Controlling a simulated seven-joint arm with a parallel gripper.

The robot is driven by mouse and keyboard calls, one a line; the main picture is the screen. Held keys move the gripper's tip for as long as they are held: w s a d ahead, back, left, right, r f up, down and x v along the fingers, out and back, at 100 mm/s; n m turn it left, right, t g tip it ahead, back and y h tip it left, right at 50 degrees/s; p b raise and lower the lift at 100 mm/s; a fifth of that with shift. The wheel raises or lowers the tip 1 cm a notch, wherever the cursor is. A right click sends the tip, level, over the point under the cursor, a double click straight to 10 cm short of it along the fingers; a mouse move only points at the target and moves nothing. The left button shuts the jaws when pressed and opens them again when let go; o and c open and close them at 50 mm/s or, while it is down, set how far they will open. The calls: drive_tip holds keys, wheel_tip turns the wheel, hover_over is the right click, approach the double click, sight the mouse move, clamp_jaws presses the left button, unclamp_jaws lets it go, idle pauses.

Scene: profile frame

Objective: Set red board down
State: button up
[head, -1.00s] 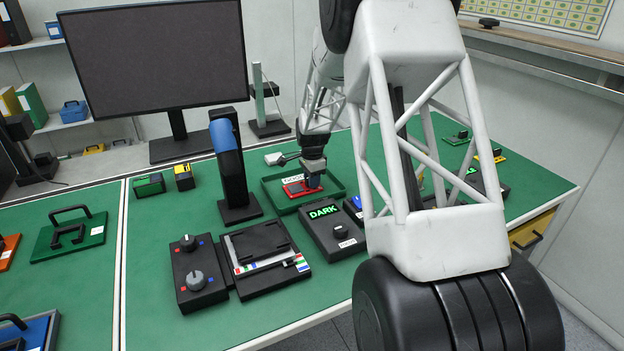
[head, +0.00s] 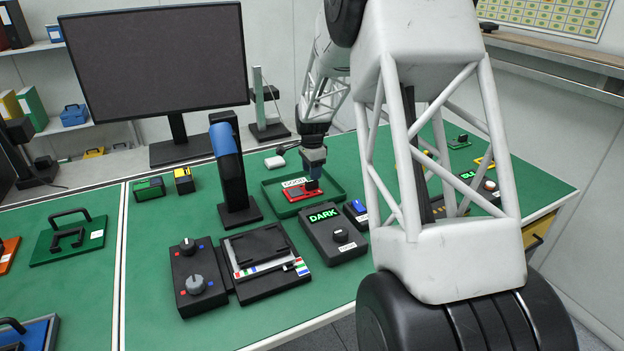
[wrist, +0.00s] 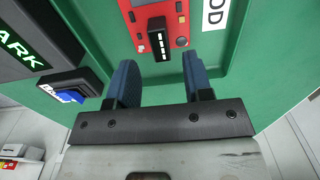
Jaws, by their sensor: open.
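The red board (head: 303,192) lies flat in the green tray (head: 334,195), in the middle of the bench in the head view. In the wrist view the red board (wrist: 184,22) shows at the top, with a dark upright handle (wrist: 158,40) on it. My gripper (head: 313,184) is over the board's right part. In the wrist view my gripper (wrist: 160,80) has its two blue fingers wide apart with nothing between them; the handle stands just beyond the fingertips. The board's far end is out of the wrist view.
A black box reading DARK (head: 332,238) and a blue-buttoned box (head: 357,212) stand close in front of the tray. A blue-topped black stand (head: 232,175) is to its left, a small white device (head: 275,162) behind it. My arm hides much of the right side.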

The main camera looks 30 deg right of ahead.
wheel_tip(320, 180, up, 7)
idle(0.4)
idle(0.5)
drive_tip(key=s+a+r+n+t, duration=0.1)
drive_tip(key=s+a+r+n, duration=0.5)
drive_tip(key=s, duration=0.6)
drive_tip(key=s+a+r+n, duration=0.3)
drive_tip(key=s+a+r, duration=0.3)
drive_tip(key=s+a, duration=0.4)
drive_tip(key=s+a+f+n, duration=0.1)
drive_tip(key=s+a+n, duration=0.2)
drive_tip(key=s, duration=0.9)
drive_tip(key=s+a+f+n+t, duration=0.1)
drive_tip(key=s+a+n, duration=0.2)
drive_tip(key=s, duration=1)
drive_tip(key=n, duration=0.2)
drive_tip(key=shift+s+n+t, duration=0.25)
drive_tip(key=shift+n+t, duration=0.05)
drive_tip(key=shift+n, duration=0.1)
